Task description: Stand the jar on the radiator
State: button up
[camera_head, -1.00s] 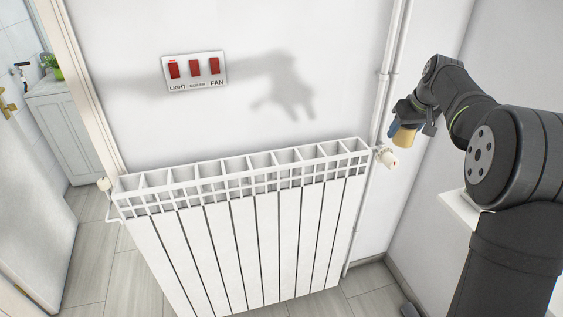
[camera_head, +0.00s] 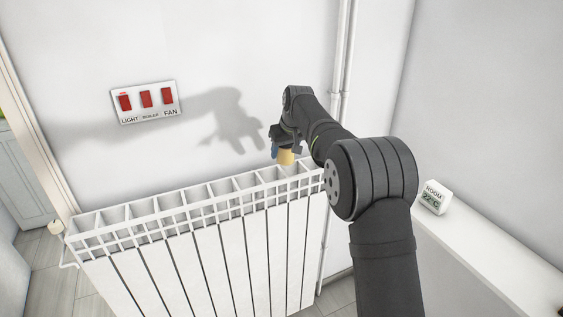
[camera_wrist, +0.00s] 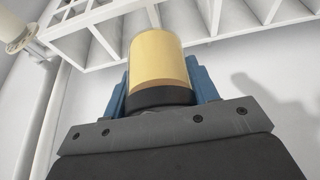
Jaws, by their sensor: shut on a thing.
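The jar (camera_head: 286,157) is yellow with a dark band at one end. My gripper (camera_head: 279,148) is shut on it, and the jar shows below the jaws near the right end of the radiator's top. In the wrist view the jar (camera_wrist: 158,65) sits between the two blue fingers (camera_wrist: 160,90), its yellow end pointing away from the gripper. The white radiator (camera_head: 165,238) has a top of open square cells, which also shows beyond the jar in the wrist view (camera_wrist: 235,22). I cannot tell whether the jar touches the radiator.
A switch plate (camera_head: 146,102) with red switches is on the wall above the radiator. White pipes (camera_head: 341,100) run up the wall at its right. A thermostat (camera_head: 434,197) stands on the white ledge (camera_head: 490,262) at right. The radiator's top left of the jar is bare.

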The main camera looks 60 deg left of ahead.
aim_at(283, 161)
jog(key=shift+s+a+f, duration=0.15)
jog(key=shift+a+f, duration=0.05)
jog(key=shift+f, duration=1.9)
jog(key=shift+f, duration=0.15)
jog(key=o, duration=1.2)
jog(key=v, duration=1.2)
